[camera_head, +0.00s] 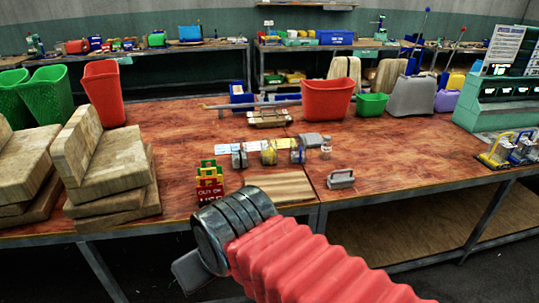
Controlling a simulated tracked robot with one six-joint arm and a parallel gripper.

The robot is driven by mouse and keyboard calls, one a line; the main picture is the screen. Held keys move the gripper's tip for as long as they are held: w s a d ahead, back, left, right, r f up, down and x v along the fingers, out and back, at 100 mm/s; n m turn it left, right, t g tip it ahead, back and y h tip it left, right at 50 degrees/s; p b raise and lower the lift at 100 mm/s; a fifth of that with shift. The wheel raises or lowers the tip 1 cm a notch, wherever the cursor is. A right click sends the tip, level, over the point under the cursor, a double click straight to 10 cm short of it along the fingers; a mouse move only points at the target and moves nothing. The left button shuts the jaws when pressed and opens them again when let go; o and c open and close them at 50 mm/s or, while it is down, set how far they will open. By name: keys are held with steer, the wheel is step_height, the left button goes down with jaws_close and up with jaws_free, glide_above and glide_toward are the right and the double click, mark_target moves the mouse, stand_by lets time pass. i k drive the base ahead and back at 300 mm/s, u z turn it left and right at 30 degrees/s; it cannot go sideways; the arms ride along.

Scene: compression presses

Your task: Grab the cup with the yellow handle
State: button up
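A small cup-like container with yellow on it (268,152) stands in the middle of the wooden table, in a row between a greyish one (240,158) and a bluish one (297,151). At the right edge of the table, small clear items include one with a yellow handle-like loop (490,152) and one with a blue loop. These are too small to tell whether they are cups. My red ribbed arm comes in from the bottom right. The grey end of my gripper (190,271) is at the table's front edge, well short of both groups.
Stacked wooden blocks (110,170) fill the left of the table (400,160). Red bins (327,99) and a green machine (490,98) are further back. Table to the right of centre is clear.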

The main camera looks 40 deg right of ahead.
mark_target(269, 154)
steer(key=z, duration=0.05)
steer(key=i, duration=0.95)
steer(key=u, duration=0.1)
